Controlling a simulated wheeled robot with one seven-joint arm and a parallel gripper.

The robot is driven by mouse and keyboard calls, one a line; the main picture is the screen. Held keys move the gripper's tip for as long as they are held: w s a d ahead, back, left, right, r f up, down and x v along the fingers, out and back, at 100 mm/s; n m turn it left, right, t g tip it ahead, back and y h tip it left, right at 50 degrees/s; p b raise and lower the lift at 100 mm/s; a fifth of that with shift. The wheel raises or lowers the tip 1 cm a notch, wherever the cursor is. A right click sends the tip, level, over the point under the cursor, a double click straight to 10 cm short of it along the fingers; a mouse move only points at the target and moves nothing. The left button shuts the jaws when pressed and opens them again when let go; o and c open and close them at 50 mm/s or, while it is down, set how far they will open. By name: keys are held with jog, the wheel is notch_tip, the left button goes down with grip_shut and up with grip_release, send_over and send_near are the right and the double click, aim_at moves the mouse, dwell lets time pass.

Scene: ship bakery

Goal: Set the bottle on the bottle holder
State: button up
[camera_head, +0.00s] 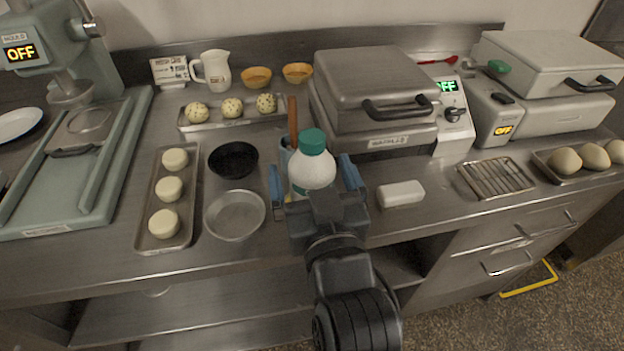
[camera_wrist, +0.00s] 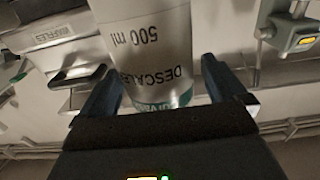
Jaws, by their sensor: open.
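The bottle (camera_head: 312,172) is white with a green cap and stands roughly upright near the counter's front, in the middle of the head view. In the wrist view the bottle (camera_wrist: 150,45) shows a descaler label with "500 ml". My gripper (camera_head: 313,180) is open, with one finger on each side of the bottle; in the wrist view the finger of my gripper on the right (camera_wrist: 222,80) stands apart from it. A blue-grey container (camera_head: 285,152) with a wooden handle is partly hidden behind the bottle. I cannot tell whether it is the bottle holder, or what is under the bottle.
A black bowl (camera_head: 233,160) and a metal bowl (camera_head: 235,215) are left of the bottle. A white block (camera_head: 401,193) lies to the right, before the waffle iron (camera_head: 375,85). A wire rack (camera_head: 496,178) is farther right. Counter between block and rack is clear.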

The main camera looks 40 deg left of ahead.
jog(key=shift+w, duration=0.1)
jog(key=c, duration=1.5)
jog(key=shift+r, duration=0.1)
jog(key=shift+c, duration=1.1)
